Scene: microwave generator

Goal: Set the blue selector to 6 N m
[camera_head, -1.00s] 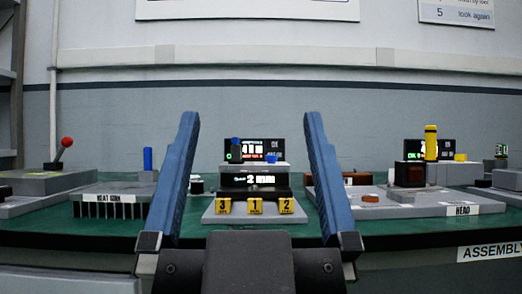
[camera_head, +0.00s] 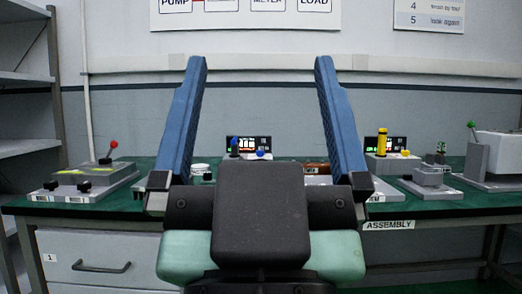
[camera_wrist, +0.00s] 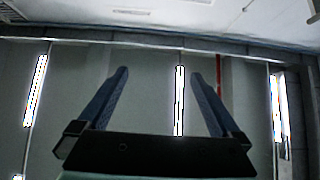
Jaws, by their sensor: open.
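Two small blue parts stand at the middle of the bench, in front of a dark display with lit text (camera_head: 250,143). One is an upright blue piece (camera_head: 235,146), the other a low blue knob (camera_head: 261,155). I cannot tell for sure which is the selector, and its setting is too small to read. My gripper (camera_head: 260,62) is open and empty, its two blue fingers raised on either side of these parts in the picture and well nearer to me.
The green bench (camera_head: 440,207) runs across. A red-tipped lever box (camera_head: 100,174) stands left; a yellow cylinder (camera_head: 382,142) and a green-tipped lever box (camera_head: 495,155) stand right. A drawer cabinet (camera_head: 100,258) is below left, shelving (camera_head: 30,110) at far left. My gripper hides the bench middle.

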